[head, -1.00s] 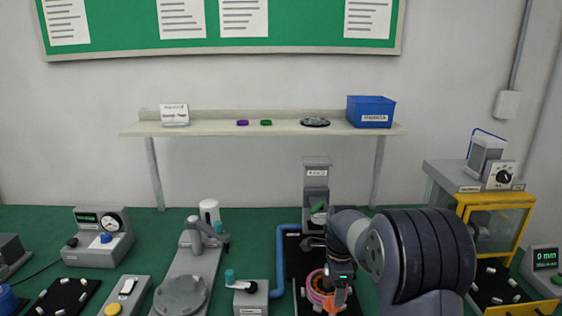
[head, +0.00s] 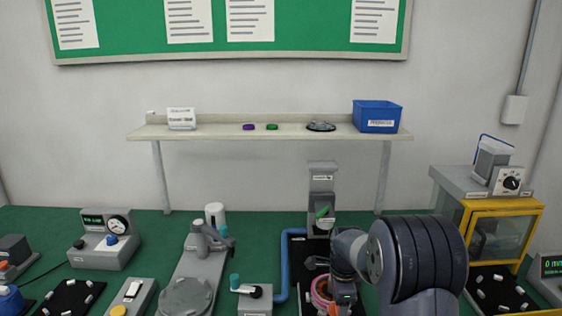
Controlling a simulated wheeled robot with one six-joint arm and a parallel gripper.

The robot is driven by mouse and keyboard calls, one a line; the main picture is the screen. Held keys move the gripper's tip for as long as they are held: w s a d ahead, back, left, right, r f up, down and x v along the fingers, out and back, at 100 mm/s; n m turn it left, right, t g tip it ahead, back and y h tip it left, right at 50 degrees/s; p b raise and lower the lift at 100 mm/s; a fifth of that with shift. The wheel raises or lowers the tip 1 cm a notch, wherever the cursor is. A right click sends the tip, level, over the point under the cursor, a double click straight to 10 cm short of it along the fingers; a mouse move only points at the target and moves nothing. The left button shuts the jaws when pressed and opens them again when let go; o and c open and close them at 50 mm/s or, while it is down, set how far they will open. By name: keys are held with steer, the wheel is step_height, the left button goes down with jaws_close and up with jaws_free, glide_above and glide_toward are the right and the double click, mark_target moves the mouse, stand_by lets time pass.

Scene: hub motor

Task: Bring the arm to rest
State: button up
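My arm reaches over the green bench at the lower right of the head view. My gripper (head: 339,307) points down over a pink and orange round part (head: 321,290) on a black mat, in front of a grey press-like station (head: 321,195). The fingertips lie at the bottom edge of the picture, partly hidden by my arm. I cannot tell whether the fingers are open or shut, or whether they touch the part.
A wall shelf (head: 220,132) holds purple and green discs and a blue bin (head: 376,116). A yellow-framed cabinet (head: 500,235) stands right of my arm. Left are a round-plate fixture (head: 190,290) and a gauge box (head: 104,240). A blue pipe (head: 283,262) runs beside the mat.

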step_height(320, 180, up, 10)
step_height(320, 180, down, 10)
steer(key=shift+f, duration=0.15)
steer(key=shift+n, duration=0.4)
steer(key=n, duration=0.3)
steer(key=shift+n+p, duration=0.4)
steer(key=n+p, duration=0.1)
steer(key=n, duration=0.3)
steer(key=shift+n, duration=0.3)
steer(key=n, duration=0.2)
steer(key=n+p, duration=0.1)
steer(key=n, duration=0.1)
steer(key=shift+r+n, duration=0.2)
steer(key=shift+n, duration=0.1)
steer(key=n+p, duration=0.2)
steer(key=n, duration=0.2)
steer(key=shift+s, duration=0.1)
steer(key=shift+r+b, duration=0.35)
steer(key=shift+r, duration=0.8)
